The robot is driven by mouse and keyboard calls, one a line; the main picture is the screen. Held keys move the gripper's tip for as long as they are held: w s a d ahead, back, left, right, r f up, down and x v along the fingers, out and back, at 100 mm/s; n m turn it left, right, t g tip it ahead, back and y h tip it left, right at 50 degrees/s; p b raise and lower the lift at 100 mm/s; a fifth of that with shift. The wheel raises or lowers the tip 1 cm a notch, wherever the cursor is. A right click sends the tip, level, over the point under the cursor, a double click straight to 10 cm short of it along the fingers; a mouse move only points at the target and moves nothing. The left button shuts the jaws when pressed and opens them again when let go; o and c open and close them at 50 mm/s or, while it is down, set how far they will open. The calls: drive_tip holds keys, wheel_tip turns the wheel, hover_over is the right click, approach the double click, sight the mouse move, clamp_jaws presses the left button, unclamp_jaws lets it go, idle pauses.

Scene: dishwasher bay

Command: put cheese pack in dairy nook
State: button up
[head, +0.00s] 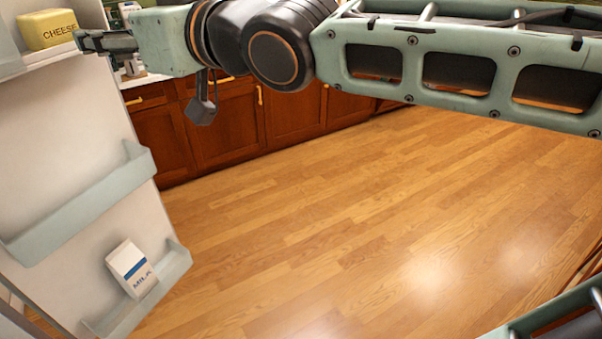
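The cheese pack (44,31) is a yellow block with "CHEESE" printed on it, at the upper left of the head view. My gripper (84,42) is dark and points left, close to the lower right of the pack. I cannot tell whether it touches the pack or how far its fingers are apart. No place is labelled as the dairy nook. The open white door has an upper bin (85,203) that looks empty and a lower bin (170,275).
A milk carton (131,267) stands tilted in the picture in the lower door bin. Red-brown wooden cabinets (225,130) run under the counter behind. My arm crosses the top of the view. The wooden floor (350,240) is clear.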

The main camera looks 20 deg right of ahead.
drive_tip(key=s+d+f+m+g+h, duration=0.3)
drive_tip(key=d+f+h, duration=0.4)
drive_tip(key=d+f, duration=0.6)
drive_tip(key=s+d+f+m+g+h, duration=0.2)
drive_tip(key=s+d+f, duration=0.2)
drive_tip(key=s+f, duration=0.2)
drive_tip(key=s+d+f+m+g+h, duration=0.2)
drive_tip(key=s+d+f+m, duration=0.1)
drive_tip(key=s+f, duration=0.4)
drive_tip(key=shift+d+f, duration=0.55)
drive_tip(key=shift+d, duration=0.25)
drive_tip(key=shift+r, duration=0.15)
